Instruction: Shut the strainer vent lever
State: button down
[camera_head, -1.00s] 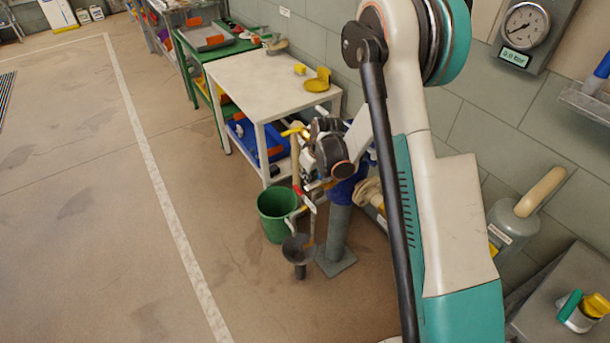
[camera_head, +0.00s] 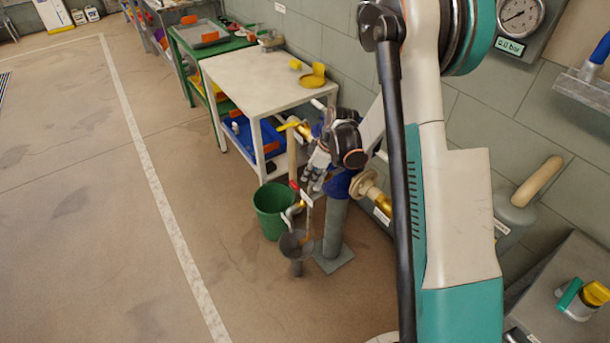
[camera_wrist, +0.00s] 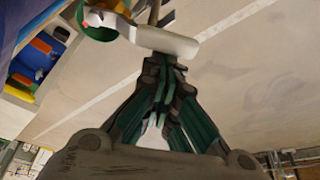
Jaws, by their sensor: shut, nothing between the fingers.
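A blue strainer body (camera_head: 338,184) stands on a grey post. On its left, a small lever with a red end (camera_head: 294,186) and a white tag sits above a dark funnel (camera_head: 296,244); it looks like the vent lever, but its angle is hard to tell. My gripper (camera_head: 311,180) is shut and empty, pointing down just right of the red end; contact cannot be judged.
A green bucket (camera_head: 271,210) stands left of the funnel. A yellow lever (camera_head: 288,125) is above, by the white table (camera_head: 250,76). A brass fitting with a round flange (camera_head: 369,187) is right of the strainer. The floor (camera_head: 110,210) at left is clear.

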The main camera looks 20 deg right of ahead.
jog(key=n, duration=0.1)
jog(key=s+d+n, duration=0.1)
jog(key=n, duration=0.1)
jog(key=shift+s+d+g+b, duration=0.15)
jog(key=shift+s+g+b, duration=0.15)
jog(key=shift+g+b, duration=0.1)
jog(key=d+n, duration=0.1)
jog(key=s+d+n+g, duration=0.1)
jog(key=n, duration=0.1)
jog(key=shift+s+n+y+b, duration=0.2)
jog(key=shift+n+y+b, duration=0.1)
jog(key=shift+y, duration=0.1)
jog(key=shift+s+d+b, duration=0.15)
jog(key=shift+s+d, duration=0.1)
jog(key=shift+d, duration=0.4)
jog(key=shift+s+d+b, duration=0.15)
jog(key=shift+s+d, duration=0.1)
jog(key=shift+d, duration=0.5)
jog(key=p, duration=0.3)
send_near(321, 185)
jog(key=shift+s+a+r, duration=0.15)
jog(key=shift+r, duration=0.4)
jog(key=shift+s+a+r, duration=0.15)
jog(key=shift+s+r, duration=0.05)
jog(key=shift+r, duration=0.35)
